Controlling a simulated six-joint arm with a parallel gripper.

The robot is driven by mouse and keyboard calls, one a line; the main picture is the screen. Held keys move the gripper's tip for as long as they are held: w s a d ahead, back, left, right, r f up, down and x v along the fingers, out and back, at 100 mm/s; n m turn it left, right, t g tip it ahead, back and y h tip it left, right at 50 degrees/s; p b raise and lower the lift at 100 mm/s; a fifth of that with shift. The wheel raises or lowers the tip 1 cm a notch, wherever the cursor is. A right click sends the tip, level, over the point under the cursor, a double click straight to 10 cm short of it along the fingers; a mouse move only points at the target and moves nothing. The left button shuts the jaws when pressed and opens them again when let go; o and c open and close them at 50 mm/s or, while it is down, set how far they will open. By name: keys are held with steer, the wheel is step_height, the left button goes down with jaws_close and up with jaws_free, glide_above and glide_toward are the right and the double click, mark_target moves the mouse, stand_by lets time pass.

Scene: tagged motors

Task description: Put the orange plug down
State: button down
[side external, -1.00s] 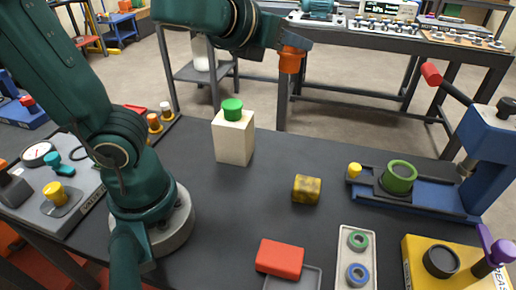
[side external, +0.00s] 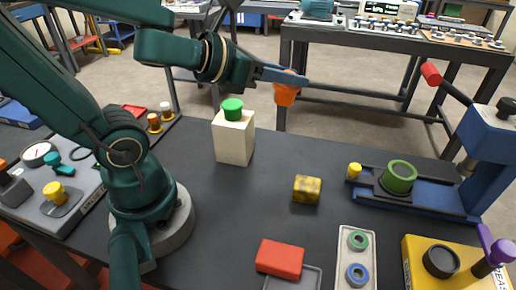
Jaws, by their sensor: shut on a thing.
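My gripper (side external: 284,76) is shut on the orange plug (side external: 286,95) and holds it in the air, above the level of the dark work table (side external: 225,215) and toward its far side. The plug hangs below the fingers, its upper part partly hidden by them. Its lower end is clear of any surface.
A cream block with a green cap (side external: 233,135) stands left of the plug. A yellow-black block (side external: 306,189), a red block (side external: 279,259) and a tray with rings (side external: 340,262) lie nearer. A blue press (side external: 480,165) stands right. Bare table lies between them.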

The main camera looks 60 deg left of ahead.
steer(key=shift+s+d+r+m+h, duration=0.9)
steer(key=shift+d+r+m+h, duration=0.25)
steer(key=shift+d, duration=3.95)
steer(key=a+n+g+y, duration=0.1)
steer(key=a+n+y, duration=0.2)
steer(key=y, duration=0.1)
steer(key=a+f+n+g+y, duration=0.1)
steer(key=a+n+y, duration=0.2)
steer(key=n+y, duration=0.1)
steer(key=a+f+n+g+y, duration=0.1)
steer(key=a+n+y, duration=0.2)
steer(key=y, duration=0.1)
steer(key=shift+w+a+f+n, duration=0.1)
steer(key=shift+a+f+n, duration=0.1)
steer(key=shift+n, duration=0.15)
step_height(320, 180, down, 4)
steer(key=s+a+n+g+y, duration=0.1)
steer(key=s+n+g+y, duration=0.1)
steer(key=n+g+y, duration=0.25)
steer(key=n+g, duration=0.2)
glide_above(260, 183)
steer(key=shift+t, duration=0.25)
steer(key=shift+f, duration=7.1)
steer(key=shift+f, duration=0.1)
